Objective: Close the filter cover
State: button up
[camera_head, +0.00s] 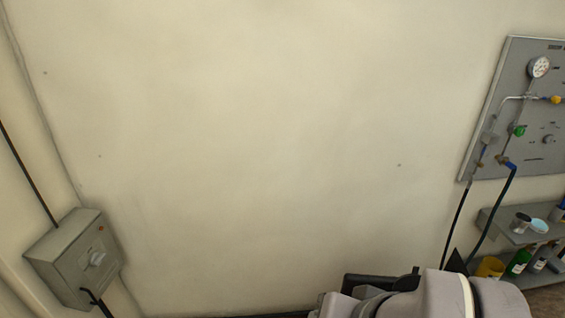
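I cannot make out a filter cover in this view. A grey panel (537,85) hangs on the wall at the upper right. It carries a round gauge (539,67), a yellow knob (555,99), a green knob (519,131) and metal piping. Two dark hoses run down from it. Grey links of my own arm show at the bottom right edge. My gripper is not recognisable in view; a dark shape behind the links is too unclear to name.
A grey shelf (500,222) below the panel holds small containers. A yellow cup (490,267) and a green bottle (518,262) stand below it. A grey switch box (75,262) with a cable is on the left wall. The middle wall is bare.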

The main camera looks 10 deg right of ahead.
aim_at(408, 281)
jog(key=z, duration=0.95)
jog(key=i+j+u, duration=0.1)
jog(key=j+u, duration=0.15)
jog(key=j, duration=0.65)
